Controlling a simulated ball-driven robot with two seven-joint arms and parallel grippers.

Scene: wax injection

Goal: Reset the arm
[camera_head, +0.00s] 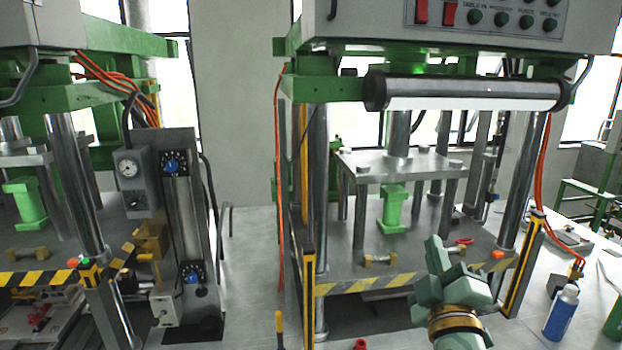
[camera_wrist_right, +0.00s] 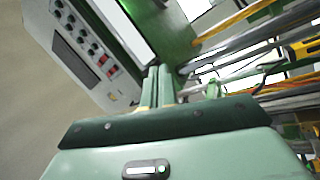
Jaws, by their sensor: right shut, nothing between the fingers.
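My right gripper (camera_head: 437,252) is in the lower right of the head view, in front of the right-hand wax press (camera_head: 400,277). Its pale green fingers are shut with nothing between them. In the right wrist view the two fingers (camera_wrist_right: 158,88) stand side by side above the green gripper body, pointing towards the press. The press's control panel (camera_head: 490,18) with red switches and dark green buttons is above it; it shows tilted in the right wrist view (camera_wrist_right: 90,45). My left gripper is not in view.
A green mould part (camera_head: 394,207) stands on the press bed, between steel columns. A blue bottle (camera_head: 562,312) stands on the white bench (camera_head: 590,335) at right. A second press (camera_head: 90,215) with a grey gauge unit (camera_head: 138,178) is at left. Yellow-black edges border the press bed.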

